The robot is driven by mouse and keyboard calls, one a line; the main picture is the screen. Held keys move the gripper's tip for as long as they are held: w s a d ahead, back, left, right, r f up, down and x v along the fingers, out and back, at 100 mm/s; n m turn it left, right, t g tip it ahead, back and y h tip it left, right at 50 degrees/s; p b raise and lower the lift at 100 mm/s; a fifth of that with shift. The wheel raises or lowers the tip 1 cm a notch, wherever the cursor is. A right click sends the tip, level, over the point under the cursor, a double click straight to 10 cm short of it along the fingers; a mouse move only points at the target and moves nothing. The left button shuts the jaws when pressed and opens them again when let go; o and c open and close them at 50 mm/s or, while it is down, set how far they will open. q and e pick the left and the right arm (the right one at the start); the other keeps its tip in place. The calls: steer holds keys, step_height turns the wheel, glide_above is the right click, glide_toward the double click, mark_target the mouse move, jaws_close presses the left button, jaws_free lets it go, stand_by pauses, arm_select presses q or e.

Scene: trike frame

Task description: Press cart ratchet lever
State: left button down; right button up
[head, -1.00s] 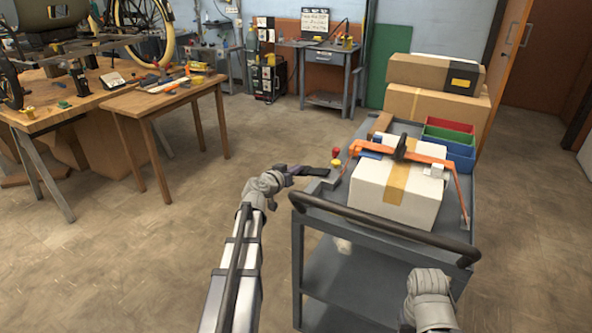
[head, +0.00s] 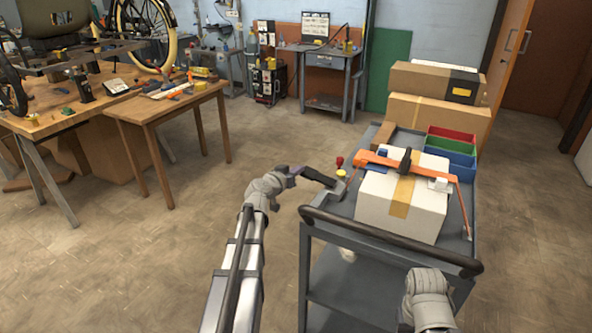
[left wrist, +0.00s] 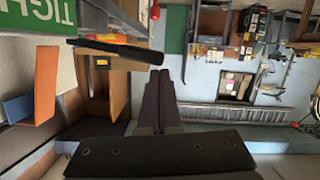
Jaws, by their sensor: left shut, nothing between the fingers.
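The grey cart (head: 335,215) stands at the right with a white box (head: 390,208) on its top. An orange strap (head: 440,168) runs over the box, with the black ratchet lever (head: 405,160) on it near the box's far edge. My left gripper (head: 330,182) is shut and empty, by the cart's left edge, left of the box and apart from the lever. Its dark fingers also show in the left wrist view (left wrist: 172,92). A dark bar (left wrist: 115,49) there lies beside the fingers; I cannot tell if it is the lever. My right wrist shows low right; its gripper is not visible.
A red knob (head: 339,161) and a yellow knob (head: 341,173) stand near my left gripper. The cart's black handle (head: 390,240) crosses its near side. Red, green and blue bins (head: 448,158) sit behind the box. Floor (head: 240,150) left of the cart is clear.

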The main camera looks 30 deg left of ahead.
arm_select(q)
steer(key=p+v, duration=0.1)
steer(key=v, duration=0.8)
steer(key=shift+p, duration=0.3)
steer(key=shift+d+f, duration=0.15)
steer(key=shift+f, duration=0.05)
